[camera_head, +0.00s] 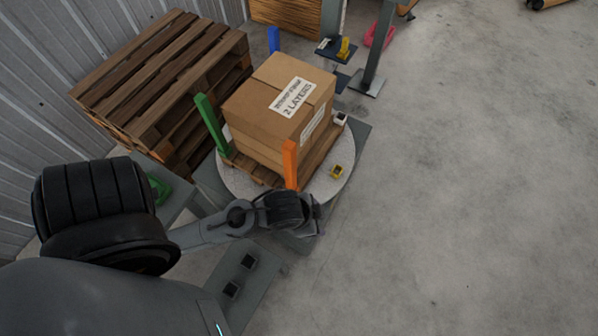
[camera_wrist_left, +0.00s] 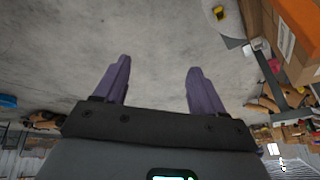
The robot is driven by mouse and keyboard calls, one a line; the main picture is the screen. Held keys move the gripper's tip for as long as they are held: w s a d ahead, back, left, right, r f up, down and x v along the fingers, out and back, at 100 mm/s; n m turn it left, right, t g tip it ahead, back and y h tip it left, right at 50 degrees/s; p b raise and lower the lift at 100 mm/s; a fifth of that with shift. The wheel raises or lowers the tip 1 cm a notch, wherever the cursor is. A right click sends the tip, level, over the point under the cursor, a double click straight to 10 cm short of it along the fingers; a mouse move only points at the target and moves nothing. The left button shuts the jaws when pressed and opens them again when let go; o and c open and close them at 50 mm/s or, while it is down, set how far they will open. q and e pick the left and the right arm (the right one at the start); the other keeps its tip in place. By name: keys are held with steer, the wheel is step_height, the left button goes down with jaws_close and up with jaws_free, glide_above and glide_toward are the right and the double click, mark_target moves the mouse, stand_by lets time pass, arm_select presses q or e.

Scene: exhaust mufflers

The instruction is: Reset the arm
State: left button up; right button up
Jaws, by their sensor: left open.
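My left arm comes in from the left side of the head view. Its gripper (camera_head: 318,222) is near the front edge of the round turntable (camera_head: 345,185), mostly hidden behind its own wrist. In the left wrist view the gripper's two purple fingers (camera_wrist_left: 158,68) stand wide apart with nothing between them, against the grey floor. The gripper is open and empty. My right gripper is in neither view.
A cardboard box (camera_head: 262,95) labelled "2 LAYERS" sits on a small pallet on the turntable, between green (camera_head: 212,125), blue (camera_head: 273,40) and orange (camera_head: 290,165) posts. Stacked wooden pallets (camera_head: 165,70) stand behind, left. The floor (camera_head: 480,180) at right is clear.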

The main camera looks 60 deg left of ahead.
arm_select(q)
steer(key=s, duration=0.1)
steer(key=s+a+n, duration=0.1)
steer(key=s+a+n+g, duration=0.1)
steer(key=shift+s+f, duration=0.25)
steer(key=shift+f, duration=0.1)
steer(key=shift+d+r, duration=0.1)
